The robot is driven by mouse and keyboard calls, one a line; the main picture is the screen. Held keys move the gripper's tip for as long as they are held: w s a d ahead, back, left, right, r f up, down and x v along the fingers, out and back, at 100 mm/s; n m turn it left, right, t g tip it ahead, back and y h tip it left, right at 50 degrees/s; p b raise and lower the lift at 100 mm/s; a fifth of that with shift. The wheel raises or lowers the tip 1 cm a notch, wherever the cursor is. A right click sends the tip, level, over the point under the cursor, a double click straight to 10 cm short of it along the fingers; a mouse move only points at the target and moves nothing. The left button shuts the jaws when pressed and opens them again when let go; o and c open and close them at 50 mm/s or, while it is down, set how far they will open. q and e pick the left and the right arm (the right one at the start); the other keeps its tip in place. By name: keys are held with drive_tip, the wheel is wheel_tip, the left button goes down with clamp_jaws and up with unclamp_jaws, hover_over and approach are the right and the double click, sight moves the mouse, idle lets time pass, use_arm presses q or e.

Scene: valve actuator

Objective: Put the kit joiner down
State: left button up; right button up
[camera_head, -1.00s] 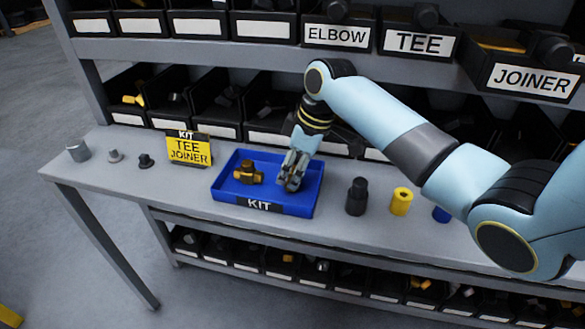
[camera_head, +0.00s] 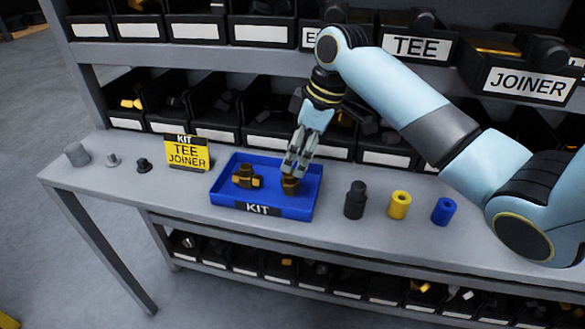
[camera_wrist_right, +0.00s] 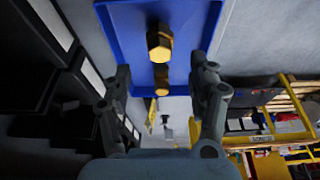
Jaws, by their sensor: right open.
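The kit joiner (camera_head: 290,184), a small brass piece, stands in the right half of the blue kit tray (camera_head: 230,202). My right gripper (camera_head: 292,171) is just above it, open and apparently empty, fingers pointing down. In the right wrist view, the joiner (camera_wrist_right: 159,43) has a hexagonal end and lies ahead between the open fingers (camera_wrist_right: 163,72). A brass tee (camera_head: 246,177) sits in the tray's left half; it also shows in the wrist view (camera_wrist_right: 161,81). My left gripper is not in view.
A yellow kit sign (camera_head: 187,152) stands left of the tray. A black part (camera_head: 355,200), a yellow cylinder (camera_head: 400,205) and a blue cylinder (camera_head: 444,211) stand to the right. Shelves of black bins (camera_head: 380,151) run behind; small grey parts (camera_head: 77,154) stand far left.

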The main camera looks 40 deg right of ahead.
drive_tip(key=v, duration=0.6)
idle(0.3)
